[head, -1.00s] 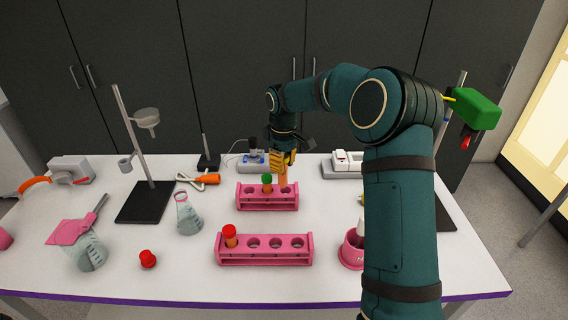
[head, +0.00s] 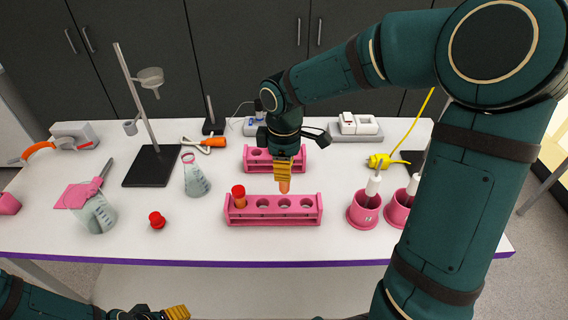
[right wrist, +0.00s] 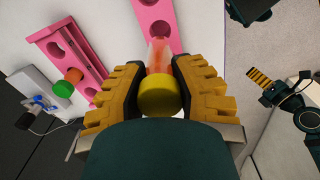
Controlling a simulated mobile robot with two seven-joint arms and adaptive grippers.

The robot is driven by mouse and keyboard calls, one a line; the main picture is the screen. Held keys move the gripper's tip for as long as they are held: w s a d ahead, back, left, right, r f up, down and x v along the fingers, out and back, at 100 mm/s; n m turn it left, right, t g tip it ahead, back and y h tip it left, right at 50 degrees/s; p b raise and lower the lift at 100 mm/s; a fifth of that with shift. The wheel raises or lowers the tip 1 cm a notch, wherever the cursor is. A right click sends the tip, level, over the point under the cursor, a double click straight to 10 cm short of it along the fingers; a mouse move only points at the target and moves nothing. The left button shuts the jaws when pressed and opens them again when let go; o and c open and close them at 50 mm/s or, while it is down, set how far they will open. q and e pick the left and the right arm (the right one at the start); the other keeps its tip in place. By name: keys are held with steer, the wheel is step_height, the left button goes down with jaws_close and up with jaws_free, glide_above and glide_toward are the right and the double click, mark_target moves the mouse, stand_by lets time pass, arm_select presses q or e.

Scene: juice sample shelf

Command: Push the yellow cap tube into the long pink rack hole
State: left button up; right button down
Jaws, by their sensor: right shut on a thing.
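My right gripper (head: 284,174) is shut on the yellow cap tube. The tube's orange lower end (head: 284,187) points down, close above the long pink rack (head: 240,219). In the right wrist view the yellow cap (right wrist: 160,95) sits between the fingers, and the tube's far end is near a rack hole. I cannot tell whether the tip has entered a hole. A red-capped tube (head: 238,195) stands in the leftmost hole of the long rack; the other holes look empty. My left gripper (right wrist: 281,76) is open and empty, low at the side.
The shorter pink rack (head: 318,169) stands behind; its green-capped tube (right wrist: 67,88) shows in the right wrist view. A loose red cap (head: 157,220), flask (head: 195,178) and beaker (head: 97,215) are left. Pink round holders (head: 362,214) stand right. The table front is clear.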

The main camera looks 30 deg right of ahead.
mark_target(274, 209)
steer(key=shift+f+b, duration=1.55)
steer(key=shift+f, duration=0.4)
steer(key=shift+r, duration=0.1)
steer(key=shift+p, duration=0.35)
steer(key=shift+f+b, duration=2.05)
steer(key=shift+f, duration=1.15)
steer(key=c, duration=0.7)
jaws_free()
steer(key=shift+c, duration=0.2)
